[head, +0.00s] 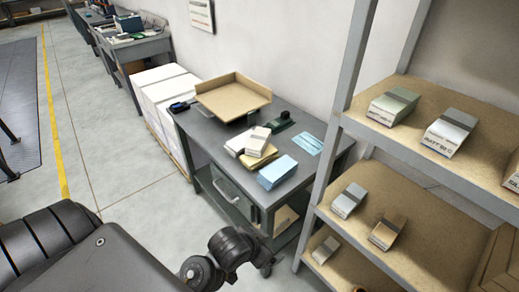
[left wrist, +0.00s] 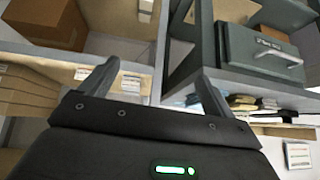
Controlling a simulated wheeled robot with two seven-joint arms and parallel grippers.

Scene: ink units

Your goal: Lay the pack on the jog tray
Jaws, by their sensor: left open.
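The jog tray (head: 232,96) is a tan, raised-edge tray, tilted on the grey bench in the head view; it looks empty. Several wrapped packs with grey or brown bands lie on the shelves at right: a green-grey one (head: 393,106) and a white one (head: 449,132) above, a white one (head: 348,200) and a brown one (head: 388,231) below, and one (head: 326,250) lowest. I cannot tell which is the task's pack. My left gripper (head: 266,268) is low in front of the bench and left of the shelves. Its fingers (left wrist: 150,78) are apart and empty in the left wrist view.
The grey bench (head: 205,135) also holds white and tan stacks (head: 258,145), a blue stack (head: 277,172) and a dark tool (head: 284,121). A shelf upright (head: 328,140) stands between bench and packs. Floor at left is open.

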